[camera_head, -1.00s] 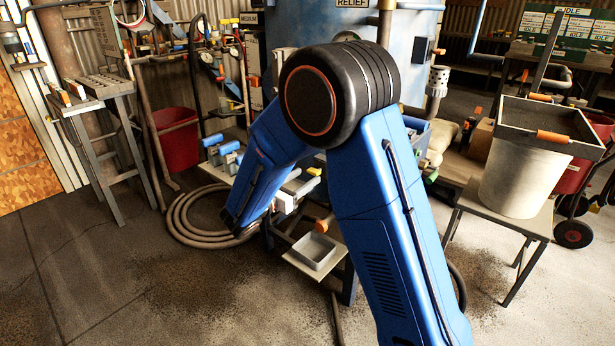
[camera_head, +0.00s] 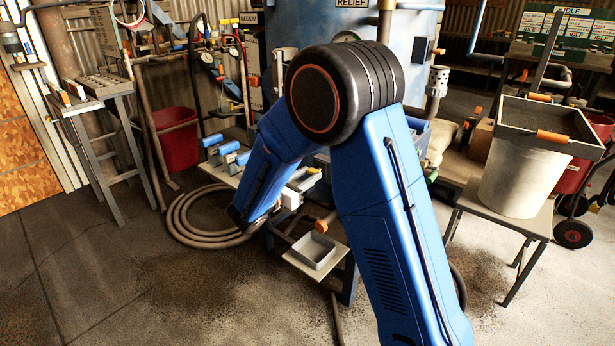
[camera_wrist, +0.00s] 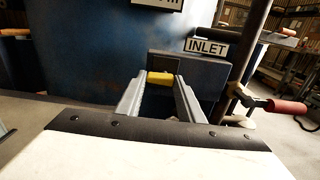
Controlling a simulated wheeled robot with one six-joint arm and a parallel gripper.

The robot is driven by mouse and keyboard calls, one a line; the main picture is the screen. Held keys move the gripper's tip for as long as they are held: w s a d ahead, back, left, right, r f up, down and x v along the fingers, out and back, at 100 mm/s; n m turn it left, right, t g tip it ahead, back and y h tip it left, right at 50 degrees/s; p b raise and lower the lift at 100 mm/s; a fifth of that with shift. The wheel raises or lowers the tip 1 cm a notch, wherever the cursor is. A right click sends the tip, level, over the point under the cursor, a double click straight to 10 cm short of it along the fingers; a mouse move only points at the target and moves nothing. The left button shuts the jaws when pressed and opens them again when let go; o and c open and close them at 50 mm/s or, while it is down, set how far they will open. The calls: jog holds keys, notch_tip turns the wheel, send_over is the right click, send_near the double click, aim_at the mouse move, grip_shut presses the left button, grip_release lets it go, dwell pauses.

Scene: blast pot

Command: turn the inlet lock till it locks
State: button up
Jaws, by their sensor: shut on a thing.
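In the wrist view, the yellow inlet lock (camera_wrist: 160,78) sits on a dark box under the white INLET sign (camera_wrist: 207,47). My gripper (camera_wrist: 160,88) reaches forward with its two grey fingers on either side of the yellow piece, and it is shut on it. The angle of the lock is hard to read, and its lower part is hidden.
A blue tank (camera_head: 300,22) stands behind the workstand. A small grey tray (camera_head: 314,251) is low at the front. A coiled hose (camera_head: 185,222) lies on the floor at left. A white bucket (camera_head: 512,178) stands on a table at right. In the wrist view, a red-handled lever (camera_wrist: 287,106) is at right.

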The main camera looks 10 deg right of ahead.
jog(key=shift+m, duration=0.3)
jog(key=m, duration=0.3)
jog(key=shift+r+m, duration=0.15)
jog(key=shift+m, duration=0.15)
jog(key=m, duration=0.4)
jog(key=shift+s+r+m, duration=0.1)
jog(key=shift+m, duration=0.2)
jog(key=m, duration=0.4)
jog(key=shift+s+d+r, duration=0.1)
jog(key=m, duration=0.4)
jog(key=shift+s+d+m, duration=0.1)
jog(key=shift+s+m, duration=0.05)
jog(key=shift+m, duration=0.45)
jog(key=o, duration=1.1)
jog(key=shift+c, duration=0.2)
jog(key=v, duration=1.7)
